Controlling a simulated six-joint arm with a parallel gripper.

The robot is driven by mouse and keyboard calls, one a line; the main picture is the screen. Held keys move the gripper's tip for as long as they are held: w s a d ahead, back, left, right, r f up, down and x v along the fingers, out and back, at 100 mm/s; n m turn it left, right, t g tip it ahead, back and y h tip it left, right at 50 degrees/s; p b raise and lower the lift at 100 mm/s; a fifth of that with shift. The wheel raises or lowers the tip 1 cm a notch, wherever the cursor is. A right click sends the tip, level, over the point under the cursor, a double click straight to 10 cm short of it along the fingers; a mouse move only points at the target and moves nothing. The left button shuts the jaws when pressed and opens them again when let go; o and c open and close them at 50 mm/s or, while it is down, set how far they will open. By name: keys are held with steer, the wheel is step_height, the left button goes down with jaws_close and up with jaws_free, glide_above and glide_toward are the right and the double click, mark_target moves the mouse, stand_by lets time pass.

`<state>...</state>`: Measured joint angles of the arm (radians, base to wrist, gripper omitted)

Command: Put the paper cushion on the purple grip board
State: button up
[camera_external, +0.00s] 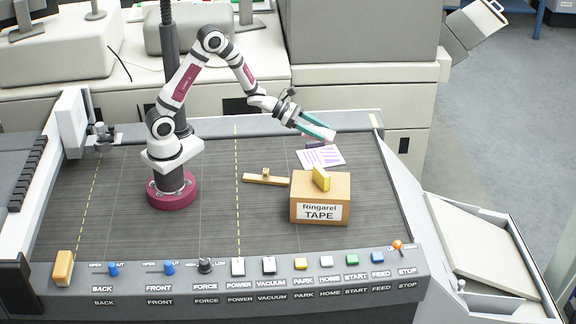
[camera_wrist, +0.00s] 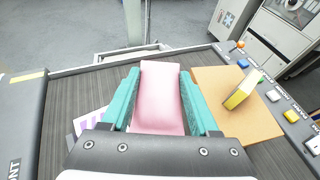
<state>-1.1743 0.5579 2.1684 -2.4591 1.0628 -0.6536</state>
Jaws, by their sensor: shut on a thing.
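My gripper (camera_external: 318,129), with teal fingers, is shut on a pale pink cushion-like block, which I take as the paper cushion (camera_wrist: 160,95). In the wrist view it lies between both fingers; in the external view its pink edge shows under the fingers, above the bed. Below and just in front of the gripper, a flat white sheet with purple stripes (camera_external: 320,157) lies on the dark bed. It shows partly at the left in the wrist view (camera_wrist: 88,122). A small dark purplish piece (camera_external: 314,144) is at its back edge. I cannot tell which of these is the grip board.
A cardboard tape box (camera_external: 306,205) stands in front of the sheet, with a yellow-and-white block (camera_external: 321,178) on top. A wooden tool (camera_external: 265,178) lies left of the box. The bed (camera_external: 215,225) is mostly clear; a control panel with buttons runs along its front edge.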

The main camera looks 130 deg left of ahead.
steer(key=f, duration=0.5)
steer(key=shift+s+a, duration=0.1)
steer(key=shift+a, duration=0.15)
glide_above(321, 156)
steer(key=f, duration=0.6)
steer(key=shift+d+f, duration=0.2)
steer(key=shift+d, duration=0.1)
steer(key=shift+a+f, duration=0.15)
steer(key=shift+f, duration=0.95)
steer(key=shift+a+f, duration=0.1)
steer(key=shift+f, duration=1)
steer(key=shift+f, duration=0.1)
steer(key=o, duration=1.3)
